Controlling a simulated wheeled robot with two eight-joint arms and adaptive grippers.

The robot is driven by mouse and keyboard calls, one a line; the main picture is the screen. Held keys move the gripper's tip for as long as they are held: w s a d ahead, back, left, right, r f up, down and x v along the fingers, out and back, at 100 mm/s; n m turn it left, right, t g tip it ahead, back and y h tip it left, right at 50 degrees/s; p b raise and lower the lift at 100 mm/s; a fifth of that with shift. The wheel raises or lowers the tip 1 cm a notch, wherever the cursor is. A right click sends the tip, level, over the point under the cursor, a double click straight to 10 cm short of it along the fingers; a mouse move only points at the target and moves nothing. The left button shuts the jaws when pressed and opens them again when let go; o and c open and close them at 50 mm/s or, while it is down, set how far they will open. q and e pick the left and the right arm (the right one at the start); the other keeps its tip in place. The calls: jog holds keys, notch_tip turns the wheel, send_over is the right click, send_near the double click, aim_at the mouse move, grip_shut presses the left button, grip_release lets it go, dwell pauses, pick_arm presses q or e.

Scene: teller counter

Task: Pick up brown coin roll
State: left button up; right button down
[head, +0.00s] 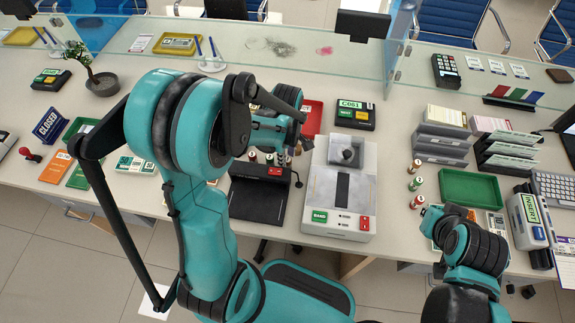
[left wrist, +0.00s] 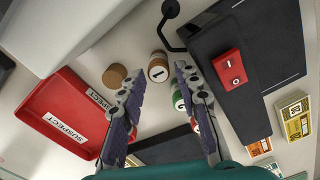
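In the left wrist view, a brown coin roll (left wrist: 115,76) stands just left of the fingertips. Another roll with a brownish rim and a "1" on its pale top (left wrist: 158,68) stands in line with the gap between the fingers. My left gripper (left wrist: 156,84) is open, with nothing held between its fingers. A green-sided roll (left wrist: 178,100) is partly hidden by the right finger. In the head view, several rolls (head: 269,159) stand beneath my left gripper (head: 292,143), partly hidden by the arm. My right arm shows at lower right, but its fingers are not visible.
A red SUSPECT tray (left wrist: 62,118) lies left of the rolls. A grey counting machine (head: 340,190) and a black device (head: 258,200) stand close by. More rolls (head: 416,183) stand near a green tray (head: 470,188). A glass screen (head: 300,45) runs behind.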

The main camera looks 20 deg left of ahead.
pick_arm(q)
notch_tip(320, 180, down, 4)
jog(key=shift+b, duration=0.85)
jog(key=shift+r, duration=0.1)
grip_shut()
